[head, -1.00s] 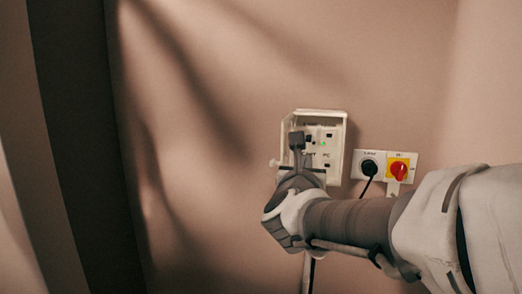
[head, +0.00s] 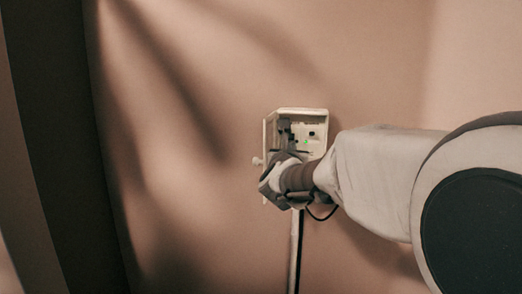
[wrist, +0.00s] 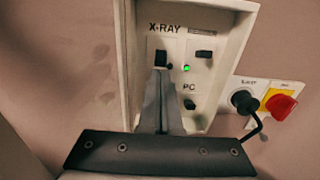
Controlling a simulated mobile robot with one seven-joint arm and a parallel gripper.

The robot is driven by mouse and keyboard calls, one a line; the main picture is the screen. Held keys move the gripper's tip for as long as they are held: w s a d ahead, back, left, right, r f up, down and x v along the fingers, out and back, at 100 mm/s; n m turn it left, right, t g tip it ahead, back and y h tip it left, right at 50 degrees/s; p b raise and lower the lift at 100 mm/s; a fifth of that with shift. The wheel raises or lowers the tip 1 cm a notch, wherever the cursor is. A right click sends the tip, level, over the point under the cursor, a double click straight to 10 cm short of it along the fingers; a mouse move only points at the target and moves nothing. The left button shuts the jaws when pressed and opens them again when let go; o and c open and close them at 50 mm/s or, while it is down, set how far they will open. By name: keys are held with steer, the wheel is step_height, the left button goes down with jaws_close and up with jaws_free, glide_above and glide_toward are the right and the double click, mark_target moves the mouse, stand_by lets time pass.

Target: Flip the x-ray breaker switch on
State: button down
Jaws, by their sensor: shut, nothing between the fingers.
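The breaker box (head: 303,115) is a pale, open-fronted box on the wall in the head view. In the wrist view the box (wrist: 220,60) shows an "X-RAY" label with a black x-ray switch (wrist: 161,57) below it. A green light (wrist: 186,68) glows to the right of the switch. My gripper (wrist: 161,75) is shut and empty, its fingertips just below the x-ray switch; I cannot tell whether they touch it. In the head view my gripper (head: 284,130) reaches into the box, and my arm hides the lower part.
In the wrist view a "PC" label with a dark switch (wrist: 196,104) sits lower in the box. To the right are a black plug (wrist: 243,100) with a cable and a red knob (wrist: 281,106) on a yellow plate. A pale conduit (head: 295,245) runs down below the box.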

steer(key=shift+s+r+g+p, duration=0.2)
steer(key=shift+r+g+p, duration=0.15)
steer(key=shift+g+p, duration=0.55)
stand_by(0.3)
steer(key=shift+s+a+r, duration=0.1)
steer(key=shift+s+r, duration=0.05)
steer(key=shift+r, duration=0.45)
stand_by(0.3)
steer(key=p+v, duration=0.2)
steer(key=v, duration=1.5)
steer(key=shift+s+f, duration=0.25)
steer(key=shift+s, duration=0.1)
